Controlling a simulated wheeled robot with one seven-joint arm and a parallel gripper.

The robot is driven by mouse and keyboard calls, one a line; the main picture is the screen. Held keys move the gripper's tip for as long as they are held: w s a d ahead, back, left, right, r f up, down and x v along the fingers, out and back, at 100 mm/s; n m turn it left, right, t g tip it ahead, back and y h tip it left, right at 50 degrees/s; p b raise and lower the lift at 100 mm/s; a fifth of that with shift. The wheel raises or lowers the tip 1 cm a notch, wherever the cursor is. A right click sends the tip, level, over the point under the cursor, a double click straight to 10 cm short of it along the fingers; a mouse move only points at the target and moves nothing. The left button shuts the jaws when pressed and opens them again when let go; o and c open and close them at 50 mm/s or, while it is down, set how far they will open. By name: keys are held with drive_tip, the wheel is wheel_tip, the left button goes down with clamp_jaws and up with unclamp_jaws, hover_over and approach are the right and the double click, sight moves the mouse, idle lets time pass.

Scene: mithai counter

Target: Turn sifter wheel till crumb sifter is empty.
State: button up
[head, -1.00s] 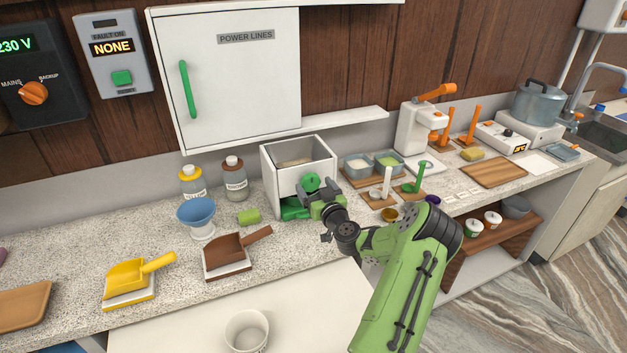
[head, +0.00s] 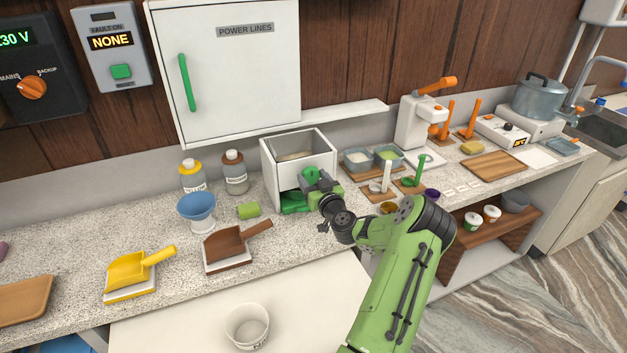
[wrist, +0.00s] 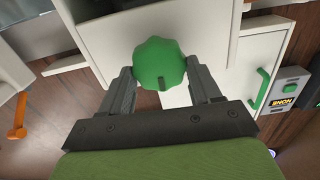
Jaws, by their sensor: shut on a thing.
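The crumb sifter (head: 268,172) is a white open-topped box on the counter near the wall. Pale crumbs (head: 294,156) show inside its top. The green sifter wheel (head: 311,174) is on its front face, partly hidden by my gripper (head: 321,186). In the wrist view the lobed green wheel (wrist: 160,63) sits between the two fingers of my gripper (wrist: 161,85), which is shut on it. A green tray (head: 294,202) lies at the foot of the sifter. The wrist view looks rolled over.
A green block (head: 248,210), a blue funnel (head: 196,207) and a brown scoop (head: 228,243) stand left of the sifter. Bowls on a board (head: 358,169) and a white press (head: 416,122) stand right. A white bucket (head: 247,326) is in front.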

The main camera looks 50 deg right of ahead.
drive_tip(key=m+b, duration=0.1)
drive_tip(key=m, duration=0.2)
drive_tip(key=m+b, duration=0.1)
drive_tip(key=m, duration=0.1)
drive_tip(key=shift+s+d+f+m, duration=0.1)
drive_tip(key=shift+d+m, duration=0.05)
drive_tip(key=shift+m, duration=0.25)
drive_tip(key=m, duration=0.6)
drive_tip(key=shift+d+b, duration=0.1)
drive_tip(key=shift+b, duration=0.2)
drive_tip(key=m, duration=0.3)
drive_tip(key=m+p, duration=0.1)
drive_tip(key=m, duration=0.2)
drive_tip(key=shift+s+f+m+p, duration=0.1)
drive_tip(key=shift+f+m+p, duration=0.1)
drive_tip(key=shift+m+p, duration=0.15)
drive_tip(key=m+p, duration=0.2)
drive_tip(key=m, duration=0.3)
drive_tip(key=shift+f, duration=0.15)
drive_tip(key=shift+m, duration=0.25)
drive_tip(key=shift+f, duration=0.1)
drive_tip(key=o, duration=1)
